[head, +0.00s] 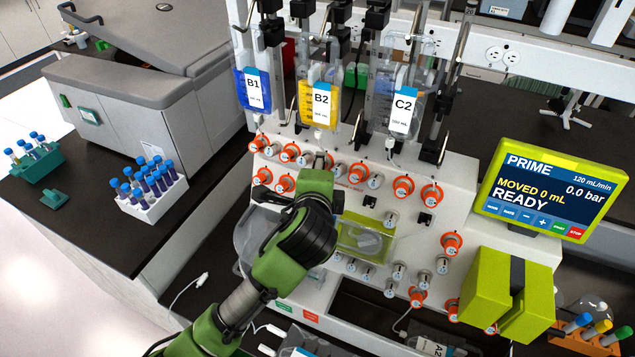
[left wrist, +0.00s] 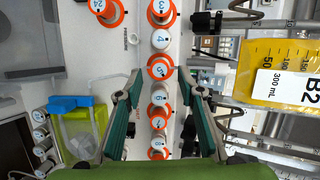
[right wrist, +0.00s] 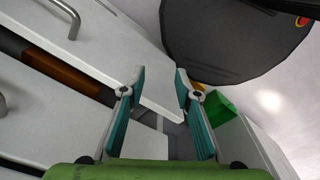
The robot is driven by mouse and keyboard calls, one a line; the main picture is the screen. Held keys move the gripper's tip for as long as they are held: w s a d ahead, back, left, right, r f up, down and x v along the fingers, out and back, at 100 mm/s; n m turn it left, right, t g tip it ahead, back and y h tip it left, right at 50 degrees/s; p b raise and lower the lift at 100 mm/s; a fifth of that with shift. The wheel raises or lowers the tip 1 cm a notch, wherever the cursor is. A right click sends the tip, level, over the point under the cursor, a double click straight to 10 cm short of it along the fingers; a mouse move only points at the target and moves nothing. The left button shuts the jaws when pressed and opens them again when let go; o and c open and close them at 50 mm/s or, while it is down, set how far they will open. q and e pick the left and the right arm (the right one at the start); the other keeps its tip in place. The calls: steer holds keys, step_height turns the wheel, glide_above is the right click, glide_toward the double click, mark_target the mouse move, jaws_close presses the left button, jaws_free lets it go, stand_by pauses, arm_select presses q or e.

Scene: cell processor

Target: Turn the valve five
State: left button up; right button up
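Valve five is a white knob with an orange ring, marked 5, in the left wrist view (left wrist: 160,68). It sits in a row of numbered valves on the white cell processor panel. My left gripper (left wrist: 160,74) is open, with its fingertips on either side of valve five. I cannot tell whether they touch it. In the head view my left gripper (head: 319,168) is at the upper valve rows and hides part of them. My right gripper (right wrist: 160,74) is open and empty, away from the panel, and is not seen in the head view.
Valve four (left wrist: 161,40) is close to valve five, with more valves below. Bags B1 (head: 254,88), B2 (head: 321,100) and C2 (head: 402,103) hang above the panel. A screen (head: 548,190) reads PRIME and READY. Tube racks (head: 160,203) stand on the left bench.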

arm_select(q)
steer(key=v, duration=1)
steer(key=shift+s, duration=0.2)
arm_select(e)
steer(key=shift+s, duration=0.1)
arm_select(q)
steer(key=shift+a+f, duration=0.15)
arm_select(e)
steer(key=shift+f, duration=0.1)
